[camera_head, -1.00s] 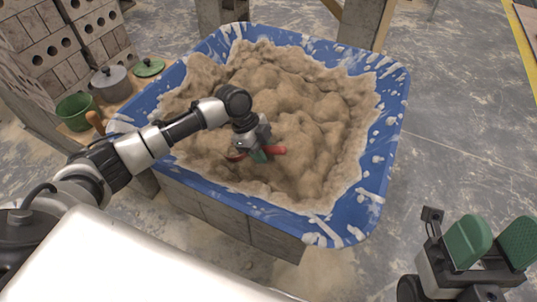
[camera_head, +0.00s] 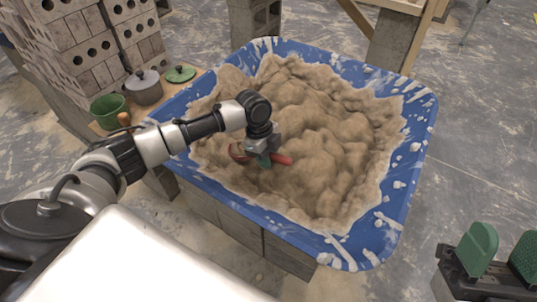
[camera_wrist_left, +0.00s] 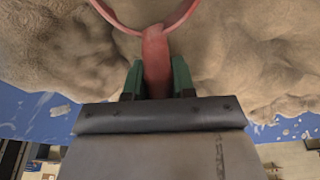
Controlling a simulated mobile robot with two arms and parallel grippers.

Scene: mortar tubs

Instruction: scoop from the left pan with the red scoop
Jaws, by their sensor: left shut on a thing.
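The blue pan (camera_head: 412,165) is a large tub filled with brown mortar mix (camera_head: 325,130). My left gripper (camera_head: 264,160) is over the near left part of the mix, shut on the handle of the red scoop (camera_head: 281,160). In the left wrist view the red handle (camera_wrist_left: 156,55) runs up between the green fingertips (camera_wrist_left: 157,80) to a ring-like red rim at the top edge. The mix shows behind it. I cannot tell whether the scoop touches the mix. My right gripper (camera_head: 500,258) is at the lower right, empty, with its green fingers apart.
On a wooden board left of the tub stand a green pot (camera_head: 108,110), a grey lidded pot (camera_head: 143,87) and a green lid (camera_head: 180,74). Hollow blocks (camera_head: 75,45) are stacked behind them.

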